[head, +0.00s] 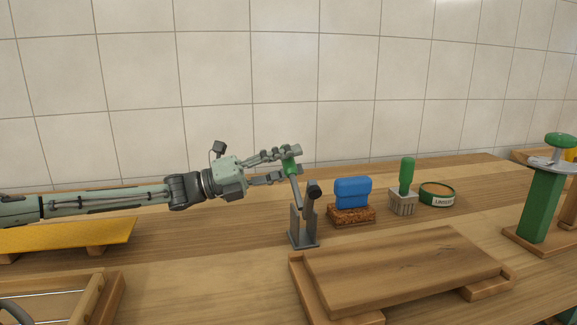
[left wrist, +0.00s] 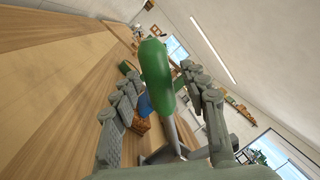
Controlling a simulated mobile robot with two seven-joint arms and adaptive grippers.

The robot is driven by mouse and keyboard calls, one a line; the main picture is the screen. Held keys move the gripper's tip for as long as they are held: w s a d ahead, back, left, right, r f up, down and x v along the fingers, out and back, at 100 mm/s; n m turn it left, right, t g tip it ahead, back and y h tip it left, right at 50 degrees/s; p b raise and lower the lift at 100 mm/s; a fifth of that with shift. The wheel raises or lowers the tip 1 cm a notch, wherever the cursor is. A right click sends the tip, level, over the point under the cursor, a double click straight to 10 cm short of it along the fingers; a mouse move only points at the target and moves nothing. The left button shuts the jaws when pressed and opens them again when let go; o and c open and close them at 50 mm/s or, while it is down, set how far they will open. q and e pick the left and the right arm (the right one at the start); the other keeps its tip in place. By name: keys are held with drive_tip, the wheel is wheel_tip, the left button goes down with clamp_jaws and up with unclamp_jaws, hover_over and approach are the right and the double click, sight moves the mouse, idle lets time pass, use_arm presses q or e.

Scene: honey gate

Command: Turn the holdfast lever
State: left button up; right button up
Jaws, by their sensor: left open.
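The holdfast lever stands on the bench as a grey metal bracket (head: 303,228) with a grey arm rising from it to a green handle (head: 290,168). The arm leans a little left. A dark round knob (head: 314,189) sits beside the arm. My left gripper (head: 289,163) reaches in from the left, open, with its fingers around the green handle. In the left wrist view the green handle (left wrist: 157,75) stands between the two spread fingers (left wrist: 162,92); I cannot tell whether they touch it. My right gripper is not in view.
A blue block on a cork-like base (head: 352,192), a green-handled brush (head: 407,178) and a round green tin (head: 437,193) stand right of the lever. A wooden board (head: 400,265) lies in front. A yellow board (head: 70,235) lies left, below my arm.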

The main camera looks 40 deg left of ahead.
use_arm(q)
clamp_jaws()
